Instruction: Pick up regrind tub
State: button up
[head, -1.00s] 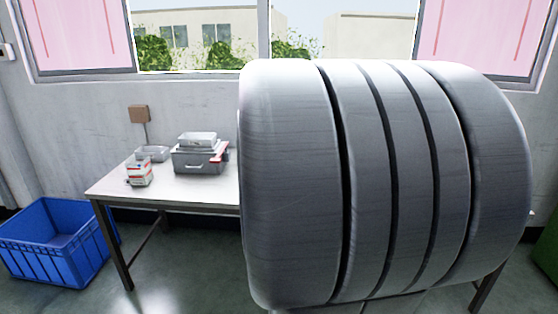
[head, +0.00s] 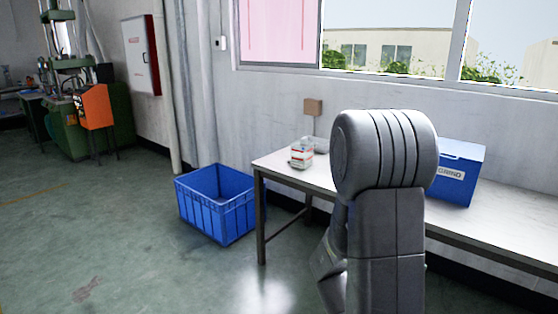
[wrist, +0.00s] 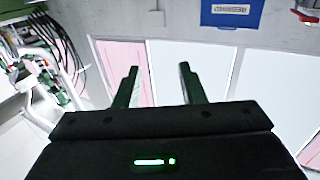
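The regrind tub (head: 458,172) is a blue box with a white label, standing on the table to the right of my arm in the head view. My arm covers its left edge there. In the wrist view, the tub (wrist: 231,20) shows at the top edge, partly cut off and well beyond the fingers. My gripper (wrist: 159,76) shows two dark green fingers spread apart with nothing between them. It is apart from the tub. In the head view my gripper cannot be made out behind my arm.
The tub stands on a white table (head: 500,212) along the window wall. A blue crate (head: 217,205) sits on the floor. Open floor lies at left.

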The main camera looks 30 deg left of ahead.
aim_at(301, 151)
jog(key=i+j+u, duration=0.6)
jog(key=i+u, duration=0.35)
jog(key=i+j+u, duration=0.1)
jog(key=i, duration=1.15)
